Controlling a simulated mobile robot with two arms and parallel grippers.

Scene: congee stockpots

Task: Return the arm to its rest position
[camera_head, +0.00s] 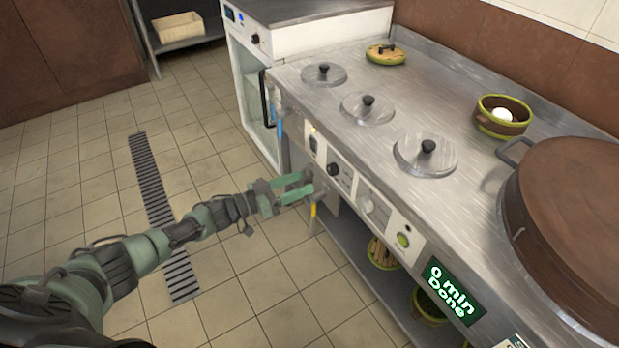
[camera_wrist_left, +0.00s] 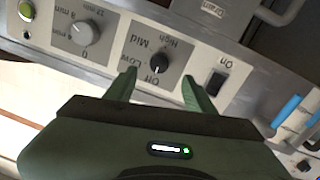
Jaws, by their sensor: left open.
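My left arm (camera_head: 150,250) reaches in from the lower left of the head view toward the front panel of the steel stove (camera_head: 385,170). My left gripper (camera_head: 307,184) is open, its two green fingers pointing at the panel. In the left wrist view, the gripper (camera_wrist_left: 158,78) has its fingertips on either side of a black heat knob (camera_wrist_left: 159,63) marked Off, Low, Mid and High. Nothing is held; I cannot tell whether the fingers touch the panel. My right gripper is out of view.
A grey timer knob (camera_head: 367,204), green button (camera_head: 403,240) and a "0 min Done" display (camera_head: 450,290) line the panel. A large lidded pot (camera_head: 575,225) and a bowl with a white egg-like item (camera_head: 502,116) are on top. The tiled floor (camera_head: 70,190) is clear.

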